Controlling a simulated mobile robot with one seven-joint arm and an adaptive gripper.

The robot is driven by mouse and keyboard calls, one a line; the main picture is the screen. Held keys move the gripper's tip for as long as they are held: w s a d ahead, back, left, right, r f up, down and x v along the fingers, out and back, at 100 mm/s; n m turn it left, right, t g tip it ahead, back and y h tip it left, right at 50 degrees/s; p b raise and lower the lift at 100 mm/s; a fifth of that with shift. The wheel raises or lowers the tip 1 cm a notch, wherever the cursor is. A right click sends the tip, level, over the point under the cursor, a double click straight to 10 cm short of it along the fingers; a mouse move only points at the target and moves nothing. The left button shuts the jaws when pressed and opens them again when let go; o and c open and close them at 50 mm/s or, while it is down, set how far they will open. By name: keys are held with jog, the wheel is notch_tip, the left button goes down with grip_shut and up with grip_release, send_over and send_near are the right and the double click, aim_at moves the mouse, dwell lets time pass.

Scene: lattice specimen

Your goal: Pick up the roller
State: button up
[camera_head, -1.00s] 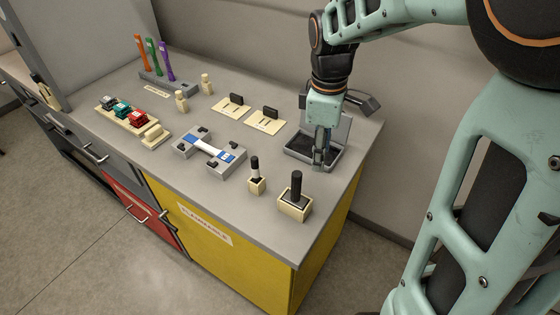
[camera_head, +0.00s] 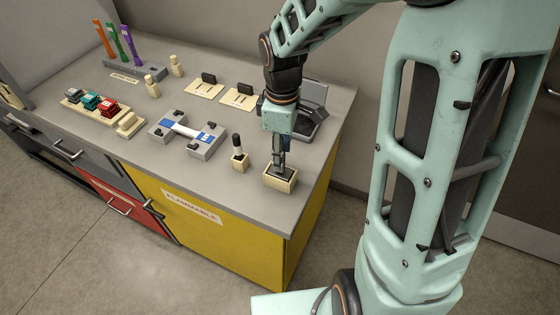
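A beige square holder (camera_head: 281,185) stands near the front right corner of the counter. The thick dark upright handle in it, which may be the roller, is now mostly hidden by my gripper. My gripper (camera_head: 279,168) points straight down with its fingers at the holder's top. I cannot tell whether the fingers are around the handle, touching it or closed. A smaller beige holder with a thin black-topped piece (camera_head: 238,150) stands just left of it.
A grey fixture with a white and blue bar (camera_head: 187,133) lies left of the holders. An open dark case (camera_head: 308,105) is behind my gripper. Cards with black pieces (camera_head: 239,97), small beige bottles (camera_head: 152,86) and a tray of coloured pieces (camera_head: 75,105) stand farther back and left.

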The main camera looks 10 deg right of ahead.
notch_tip(320, 180, down, 4)
jog(key=shift+w+a+f, duration=0.1)
jog(key=shift+c, duration=0.4)
grip_shut()
